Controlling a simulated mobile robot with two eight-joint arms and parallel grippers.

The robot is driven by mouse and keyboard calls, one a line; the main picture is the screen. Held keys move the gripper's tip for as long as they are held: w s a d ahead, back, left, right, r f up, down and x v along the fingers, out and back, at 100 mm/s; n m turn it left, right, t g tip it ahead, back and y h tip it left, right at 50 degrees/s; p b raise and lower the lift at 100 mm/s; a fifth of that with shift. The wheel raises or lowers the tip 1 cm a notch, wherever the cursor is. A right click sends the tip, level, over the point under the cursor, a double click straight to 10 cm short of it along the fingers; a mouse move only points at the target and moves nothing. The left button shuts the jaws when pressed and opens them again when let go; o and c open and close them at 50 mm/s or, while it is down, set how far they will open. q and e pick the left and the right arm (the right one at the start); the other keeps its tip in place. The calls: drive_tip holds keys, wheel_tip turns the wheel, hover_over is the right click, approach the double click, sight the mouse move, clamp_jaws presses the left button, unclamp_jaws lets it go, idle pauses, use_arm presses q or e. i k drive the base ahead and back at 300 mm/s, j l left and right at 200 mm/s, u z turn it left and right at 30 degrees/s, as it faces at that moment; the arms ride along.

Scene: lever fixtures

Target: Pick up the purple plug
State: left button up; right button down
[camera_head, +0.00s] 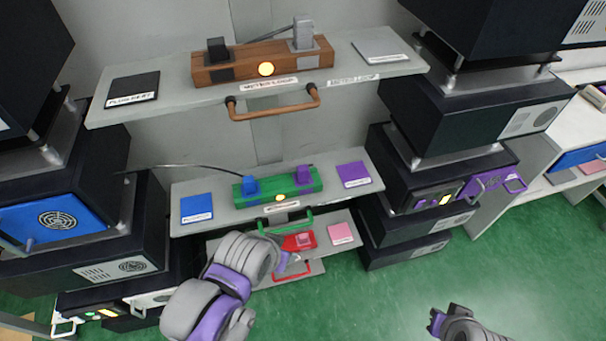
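The purple plug (303,176) stands upright in the right end of the green block (276,190) on the middle shelf. A blue plug (249,187) stands in the block's left end. My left gripper (285,263) is below and in front of that shelf, apart from the purple plug, near the red fixture on the lower shelf. Its fingers are small and partly hidden by my arm. My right gripper (437,320) is low at the right, over the green floor, far from the plug. Its fingertips are too small to read.
A purple pad (353,175) and a blue pad (197,208) flank the green block. The upper shelf (175,90) carries a brown block (262,62) with black and grey plugs and overhangs behind. A green handle (285,222) juts out in front. Dark equipment stacks stand on both sides.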

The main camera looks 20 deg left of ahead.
sight(302, 172)
drive_tip(key=j+u, duration=0.1)
drive_tip(key=u, duration=0.25)
drive_tip(key=j+u, duration=0.1)
drive_tip(key=u, duration=0.25)
